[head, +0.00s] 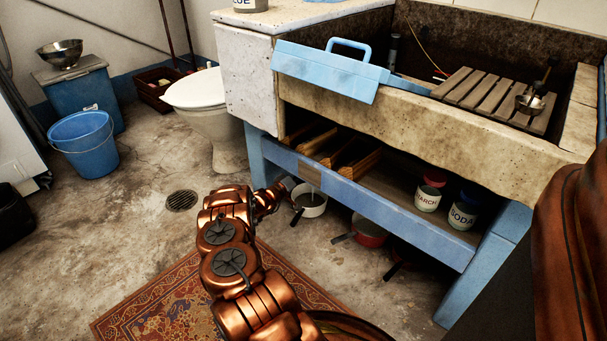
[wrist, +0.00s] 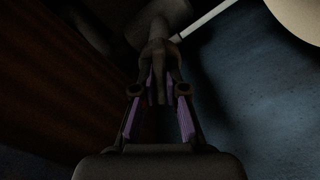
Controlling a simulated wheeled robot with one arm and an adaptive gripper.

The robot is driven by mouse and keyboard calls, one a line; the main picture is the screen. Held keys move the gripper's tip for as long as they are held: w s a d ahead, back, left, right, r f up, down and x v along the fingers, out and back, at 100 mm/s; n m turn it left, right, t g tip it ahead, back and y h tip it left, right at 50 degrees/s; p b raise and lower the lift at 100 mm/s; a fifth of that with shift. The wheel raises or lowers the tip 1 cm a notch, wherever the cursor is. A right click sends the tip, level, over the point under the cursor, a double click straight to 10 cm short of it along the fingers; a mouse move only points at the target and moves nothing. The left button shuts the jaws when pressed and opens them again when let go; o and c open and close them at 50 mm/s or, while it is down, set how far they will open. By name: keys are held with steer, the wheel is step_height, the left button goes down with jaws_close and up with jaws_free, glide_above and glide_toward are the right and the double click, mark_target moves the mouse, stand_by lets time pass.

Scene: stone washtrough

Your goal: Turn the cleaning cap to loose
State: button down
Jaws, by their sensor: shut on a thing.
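The cleaning cap (wrist: 157,54) shows in the wrist view as a dark brown, ridged piece at the end of a pipe-like body. My gripper (wrist: 159,88) reaches it from the near side, and its two purple-padded fingers are closed around the cap's narrow ridge. The light is dim, so the cap's exact angle is hard to tell. In the head view, my gripper (head: 287,186) is at the blue front rail beneath the stone trough. There the cap is hidden by the rail and my arm.
The shelf holds starch (head: 428,199) and soda (head: 462,215) tins. A toilet (head: 200,90) and blue bucket (head: 86,145) stand left. Floor around the drain (head: 181,200) is clear.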

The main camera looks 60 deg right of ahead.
steer(key=shift+s+n, duration=0.15)
steer(key=shift+n, duration=0.45)
steer(key=c, duration=1.2)
jaws_free()
steer(key=v, duration=1.2)
